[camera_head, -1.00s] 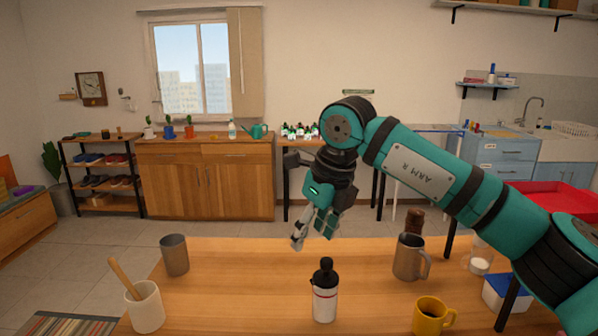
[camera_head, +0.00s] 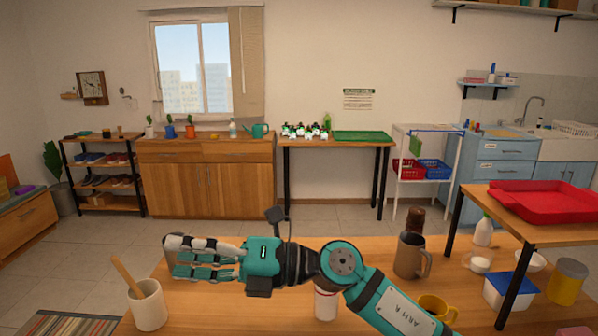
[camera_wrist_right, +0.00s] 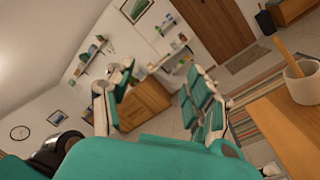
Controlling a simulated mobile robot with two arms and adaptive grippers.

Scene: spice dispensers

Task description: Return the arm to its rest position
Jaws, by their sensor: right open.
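My right arm, marked "ARM R", comes in from the lower right of the head view and lies low across the wooden table (camera_head: 228,312). My right gripper (camera_head: 185,258) points left above the table's back left part, open and empty. In the right wrist view its fingers (camera_wrist_right: 160,105) stand wide apart with nothing between them. The arm hides the top of the white bottle (camera_head: 326,303). My left gripper is not in view.
A cream mug with a wooden stick (camera_head: 147,306) stands left, below the gripper. A grey mug (camera_head: 410,256), a dark brown shaker (camera_head: 416,220) and a yellow mug (camera_head: 434,309) stand right. A red tray (camera_head: 545,200) sits on a raised shelf. Floor beyond the table is clear.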

